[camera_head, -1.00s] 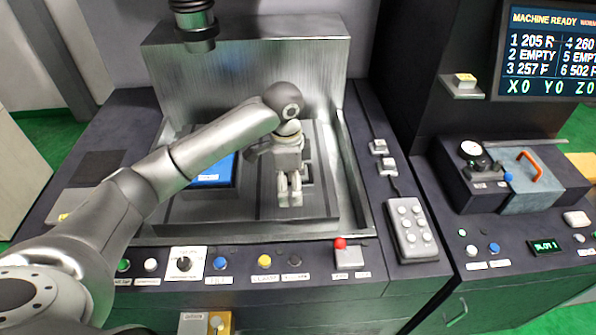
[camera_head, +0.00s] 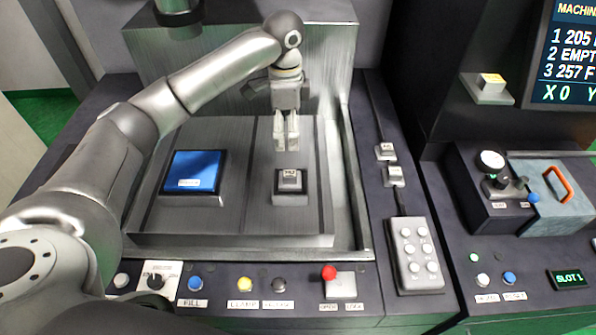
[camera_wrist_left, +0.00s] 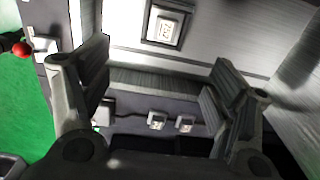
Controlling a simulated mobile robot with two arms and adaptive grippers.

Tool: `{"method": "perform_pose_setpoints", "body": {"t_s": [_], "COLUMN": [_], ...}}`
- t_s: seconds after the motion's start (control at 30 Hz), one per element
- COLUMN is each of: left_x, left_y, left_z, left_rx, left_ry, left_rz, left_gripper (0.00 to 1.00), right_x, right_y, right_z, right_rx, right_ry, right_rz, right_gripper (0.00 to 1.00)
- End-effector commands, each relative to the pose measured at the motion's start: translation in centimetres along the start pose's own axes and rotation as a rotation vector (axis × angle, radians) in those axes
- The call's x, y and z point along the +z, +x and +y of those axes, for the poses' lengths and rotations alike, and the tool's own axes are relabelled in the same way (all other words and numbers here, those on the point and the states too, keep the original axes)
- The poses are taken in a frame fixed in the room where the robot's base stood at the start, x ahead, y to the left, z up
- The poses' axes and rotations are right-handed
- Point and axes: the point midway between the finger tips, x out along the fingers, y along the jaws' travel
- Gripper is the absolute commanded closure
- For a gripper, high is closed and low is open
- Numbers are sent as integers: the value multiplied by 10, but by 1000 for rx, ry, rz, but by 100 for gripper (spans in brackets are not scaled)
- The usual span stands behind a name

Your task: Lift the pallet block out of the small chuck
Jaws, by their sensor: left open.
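The pallet block (camera_head: 289,178) is a small metal block with a label on top. It sits in the small chuck (camera_head: 291,198), a dark square base on the grey work table, right of centre in the tank. It also shows in the left wrist view, as a labelled block (camera_wrist_left: 166,27) inside a dark square frame. My left gripper (camera_head: 287,145) is above and behind the block in the head view, fingers pointing down, apart from it. Its fingers are spread and empty in the left wrist view (camera_wrist_left: 155,85). My right gripper is not in view.
A blue-topped square chuck (camera_head: 193,172) sits left on the same table. The tank wall (camera_head: 350,190) borders the table on the right. A dark tool head (camera_head: 178,10) hangs at the upper left. A button row with a red knob (camera_head: 329,272) runs along the front.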

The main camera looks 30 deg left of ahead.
Motion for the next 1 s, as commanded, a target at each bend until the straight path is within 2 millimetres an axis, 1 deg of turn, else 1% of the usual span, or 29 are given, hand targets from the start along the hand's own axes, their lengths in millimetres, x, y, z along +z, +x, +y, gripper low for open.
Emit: {"method": "perform_pose_setpoints", "body": {"t_s": [0.03,0.17,0.33,0.43,0.57,0.67,0.8,0.9,1.0], "left_x": [0,0,0,0,0,0,1,0,0], "left_y": [12,27,48,60,71,77,96,111,122], "left_z": [0,0,0,0,0,0,1,0,0], "left_rx": [0,0,0,0,-1,1,4,3,1], "left_ry": [0,0,0,0,0,0,0,-1,-1], "left_rz": [0,0,0,0,0,0,-3,-2,0], "left_gripper": [20,20,20,20,20,20,20,20,20], "right_x": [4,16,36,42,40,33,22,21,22], "right_y": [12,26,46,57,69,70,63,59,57], "right_z": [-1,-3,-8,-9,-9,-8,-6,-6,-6], "right_rx": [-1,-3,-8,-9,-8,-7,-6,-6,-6], "right_ry": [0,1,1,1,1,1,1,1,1], "right_rz": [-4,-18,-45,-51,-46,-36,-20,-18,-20], "right_gripper": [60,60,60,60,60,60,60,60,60]}}
